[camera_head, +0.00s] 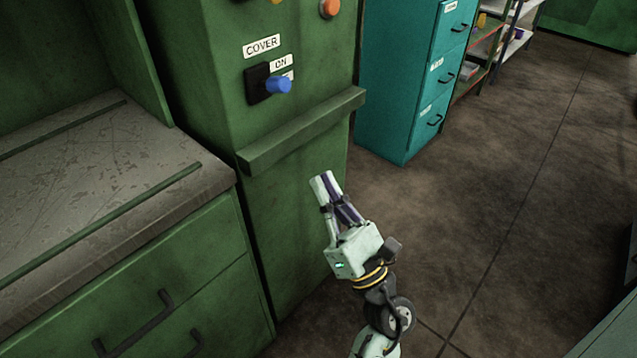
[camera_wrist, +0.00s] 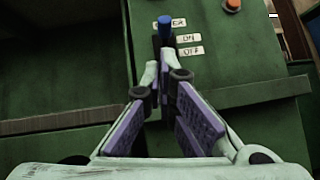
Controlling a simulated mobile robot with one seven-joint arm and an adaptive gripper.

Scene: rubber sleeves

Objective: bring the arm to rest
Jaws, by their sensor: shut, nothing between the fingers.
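My gripper (camera_head: 322,180) is on the end of my arm, which reaches up from the bottom of the head view. It is shut and empty, in front of the lower part of a green cabinet (camera_head: 290,215), below its protruding ledge. In the wrist view my gripper (camera_wrist: 166,78) shows its purple-padded fingers closed together at the tips. Beyond the tips is a blue switch handle (camera_wrist: 165,28) by labels reading ON and OFF. The blue handle also shows in the head view (camera_head: 279,85), above the ledge and apart from my gripper.
A green ledge (camera_head: 302,131) juts from the cabinet just above my gripper. A scratched worktop (camera_head: 90,170) with drawers stands at left. A teal filing cabinet (camera_head: 400,80) and shelves (camera_head: 487,45) stand at the back. The floor (camera_head: 500,190) at right is clear.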

